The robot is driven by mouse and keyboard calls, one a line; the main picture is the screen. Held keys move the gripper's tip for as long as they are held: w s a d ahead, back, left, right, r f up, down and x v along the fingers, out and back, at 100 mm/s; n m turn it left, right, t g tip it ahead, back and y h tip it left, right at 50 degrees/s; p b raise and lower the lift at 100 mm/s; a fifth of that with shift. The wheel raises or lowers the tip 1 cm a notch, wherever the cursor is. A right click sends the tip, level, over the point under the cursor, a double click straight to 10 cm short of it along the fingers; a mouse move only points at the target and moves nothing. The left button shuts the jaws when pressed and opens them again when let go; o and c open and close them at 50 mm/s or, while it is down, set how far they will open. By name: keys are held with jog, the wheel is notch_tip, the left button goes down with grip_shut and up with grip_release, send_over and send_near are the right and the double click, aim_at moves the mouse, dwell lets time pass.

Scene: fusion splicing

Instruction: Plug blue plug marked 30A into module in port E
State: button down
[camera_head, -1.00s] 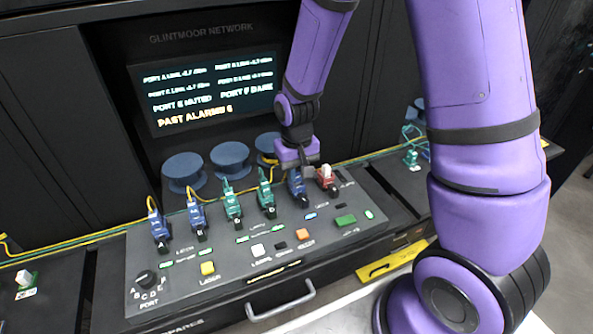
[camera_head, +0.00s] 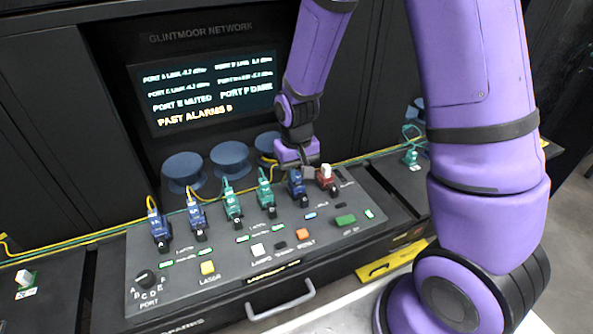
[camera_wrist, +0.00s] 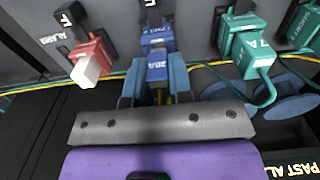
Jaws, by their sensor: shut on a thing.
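The blue plug (camera_head: 296,187) stands at the fifth module from the left on the sloped panel. In the wrist view the blue plug (camera_wrist: 157,64) shows a label, only partly readable, and it lines up with the black module marked E (camera_wrist: 151,8). I cannot tell how deeply it sits in the module. My gripper (camera_head: 298,170) is above and behind the plug, its fingers (camera_wrist: 154,88) on both sides of the plug's rear, shut on it. A yellow cable runs from the plug's rear and is partly hidden by my gripper.
A red plug with a white end (camera_head: 327,178) sits close to the right at port F. A teal plug (camera_head: 266,197) sits close to the left. Blue plugs (camera_head: 158,228) stand further left. The screen (camera_head: 205,90) reads Port E muted, Port F dark.

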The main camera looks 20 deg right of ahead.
jog(key=shift+f, duration=0.45)
jog(key=c, duration=0.9)
grip_release()
jog(key=shift+c, duration=0.2)
notch_tip(320, 180, up, 11)
jog(key=shift+f, duration=0.1)
